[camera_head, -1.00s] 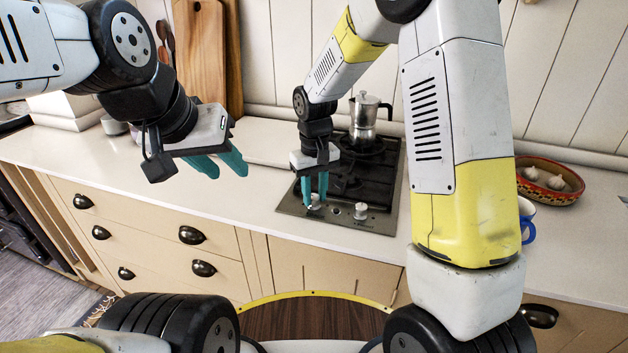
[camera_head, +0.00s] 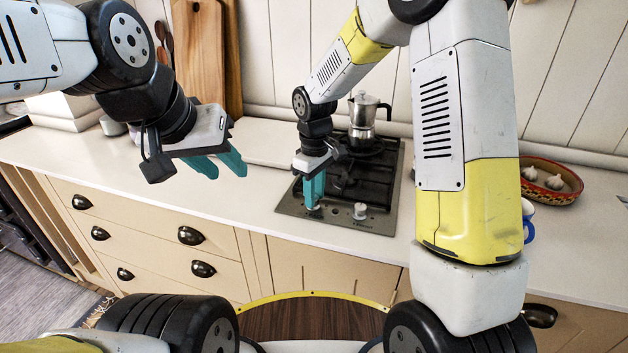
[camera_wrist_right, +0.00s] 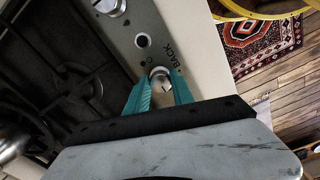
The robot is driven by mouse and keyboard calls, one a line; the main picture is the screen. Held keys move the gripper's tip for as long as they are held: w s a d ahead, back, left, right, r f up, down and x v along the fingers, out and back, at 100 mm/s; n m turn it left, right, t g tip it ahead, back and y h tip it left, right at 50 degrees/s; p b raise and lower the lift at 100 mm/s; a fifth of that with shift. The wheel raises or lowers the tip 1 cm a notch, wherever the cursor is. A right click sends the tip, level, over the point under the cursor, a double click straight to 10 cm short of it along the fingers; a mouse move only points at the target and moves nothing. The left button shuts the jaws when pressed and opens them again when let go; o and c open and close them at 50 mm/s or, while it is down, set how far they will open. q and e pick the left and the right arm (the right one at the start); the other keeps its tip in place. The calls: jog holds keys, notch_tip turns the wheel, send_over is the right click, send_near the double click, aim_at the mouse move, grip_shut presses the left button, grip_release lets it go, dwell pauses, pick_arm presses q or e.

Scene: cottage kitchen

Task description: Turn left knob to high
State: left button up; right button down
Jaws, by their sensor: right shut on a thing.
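The left knob (camera_head: 315,207) is a small silver knob on the front panel of the stovetop (camera_head: 384,218). My right gripper (camera_head: 314,196) points down over it with its teal fingers on either side. In the right wrist view, the knob (camera_wrist_right: 160,76) sits between the fingertips, which are shut on it. The printed word BACK shows beside it. The right knob (camera_head: 360,210) stands free; it also shows at the top of the wrist view (camera_wrist_right: 110,5). My left gripper (camera_head: 218,166) hangs above the counter, its fingers apart and empty.
A metal moka pot (camera_head: 363,128) stands on the back of the stovetop. A patterned bowl with garlic (camera_head: 548,184) and a blue-handled mug (camera_head: 528,225) are to the right. Wooden boards (camera_head: 205,60) lean on the wall.

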jog(key=c, duration=1.1)
grip_release()
jog(key=shift+r, duration=0.1)
notch_tip(320, 180, up, 8)
jog(key=shift+f, duration=0.25)
jog(key=shift+r, duration=0.1)
